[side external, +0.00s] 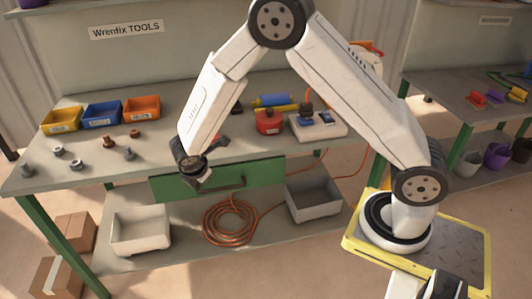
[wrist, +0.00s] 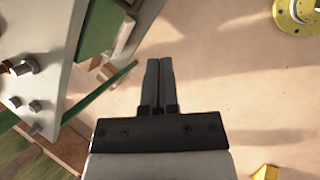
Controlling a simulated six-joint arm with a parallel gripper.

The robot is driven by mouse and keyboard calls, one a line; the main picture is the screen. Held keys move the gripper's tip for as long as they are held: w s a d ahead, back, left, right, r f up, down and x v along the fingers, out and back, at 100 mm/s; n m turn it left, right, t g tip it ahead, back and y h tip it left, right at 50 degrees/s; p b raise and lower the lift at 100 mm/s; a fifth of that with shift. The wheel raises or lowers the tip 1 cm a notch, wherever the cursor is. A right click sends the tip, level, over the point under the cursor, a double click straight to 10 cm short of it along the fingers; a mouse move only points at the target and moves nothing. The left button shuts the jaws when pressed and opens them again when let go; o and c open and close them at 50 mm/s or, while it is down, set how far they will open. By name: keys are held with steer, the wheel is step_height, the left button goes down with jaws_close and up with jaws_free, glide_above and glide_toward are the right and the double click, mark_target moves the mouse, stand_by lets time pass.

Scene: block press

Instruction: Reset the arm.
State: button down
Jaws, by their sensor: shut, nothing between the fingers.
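My gripper (wrist: 159,62) is shut in the wrist view, its two dark fingers side by side with nothing between them. They point over bare floor, just right of the workbench edge. In the side external view, my white arm bends down from a high elbow, and its dark wrist end hangs in front of the workbench (side external: 75,168), near the green drawer (side external: 170,188). The fingers are hard to make out there.
Yellow, blue and orange bins (side external: 102,114) and several loose bolts and nuts stand on the bench's left side. A red container (side external: 268,122) stands further right. Grey trays (side external: 140,232) and a coiled orange cord (side external: 230,222) lie on the lower shelf. Cardboard boxes (side external: 58,276) stand at left.

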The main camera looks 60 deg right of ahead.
steer(key=s+d+r+m+y, duration=0.1)
steer(key=s+r+m+y, duration=0.1)
steer(key=s+r+m, duration=0.3)
steer(key=s+d+r+m+y, duration=0.2)
steer(key=s+r+m, duration=0.2)
steer(key=s+m, duration=0.8)
steer(key=shift+s+r+y, duration=0.3)
steer(key=shift+s+r, duration=0.05)
steer(key=shift+s, duration=0.6)
